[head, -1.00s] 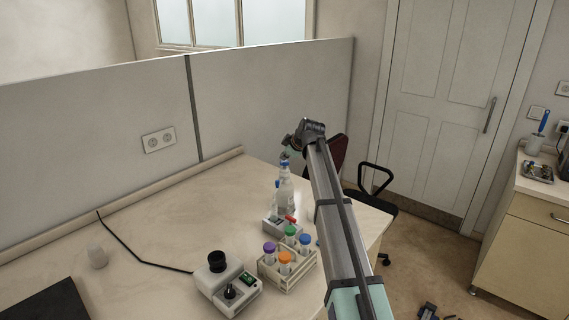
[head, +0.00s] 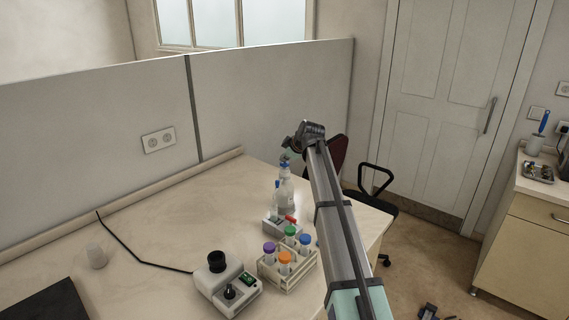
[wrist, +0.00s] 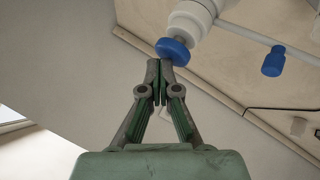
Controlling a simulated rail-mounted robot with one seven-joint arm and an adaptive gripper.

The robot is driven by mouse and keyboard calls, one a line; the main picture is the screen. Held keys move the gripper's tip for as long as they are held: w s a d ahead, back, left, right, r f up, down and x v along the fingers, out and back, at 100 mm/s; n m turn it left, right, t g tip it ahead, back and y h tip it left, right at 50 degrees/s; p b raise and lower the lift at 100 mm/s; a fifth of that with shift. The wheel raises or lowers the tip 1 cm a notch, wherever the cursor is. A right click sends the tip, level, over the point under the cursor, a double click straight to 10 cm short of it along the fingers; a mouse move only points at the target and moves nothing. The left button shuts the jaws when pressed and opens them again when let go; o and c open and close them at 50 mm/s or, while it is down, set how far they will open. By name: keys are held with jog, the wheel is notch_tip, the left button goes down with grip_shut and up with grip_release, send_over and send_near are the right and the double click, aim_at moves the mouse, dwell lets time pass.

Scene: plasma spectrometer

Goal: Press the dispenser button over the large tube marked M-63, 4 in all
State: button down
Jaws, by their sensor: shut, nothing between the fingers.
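A white dispenser bottle (head: 285,193) with blue parts stands at the back of the bench in the head view. The wrist view shows its blue disc-shaped button (wrist: 173,50) on a grey stem in a white head, and a white spout ending in a blue nozzle (wrist: 273,61). My gripper (wrist: 160,66) is shut and empty, its fingertips right at the edge of the button. I cannot tell whether they touch. In the head view my gripper is small and close above the bottle's top. No marking M-63 is legible, and no tube under the nozzle can be made out.
A wooden rack (head: 288,280) with several coloured-cap tubes stands in front of the bottle. A small grey device with a red part (head: 290,219) and a white instrument with a black knob (head: 217,262) are nearby. A grey partition (head: 90,150) closes the back.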

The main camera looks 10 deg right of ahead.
jog(key=shift+f, duration=0.4)
jog(key=shift+r, duration=0.2)
dwell(0.5)
jog(key=shift+r, duration=1.05)
jog(key=shift+r+p, duration=0.85)
jog(key=shift+r, duration=1.7)
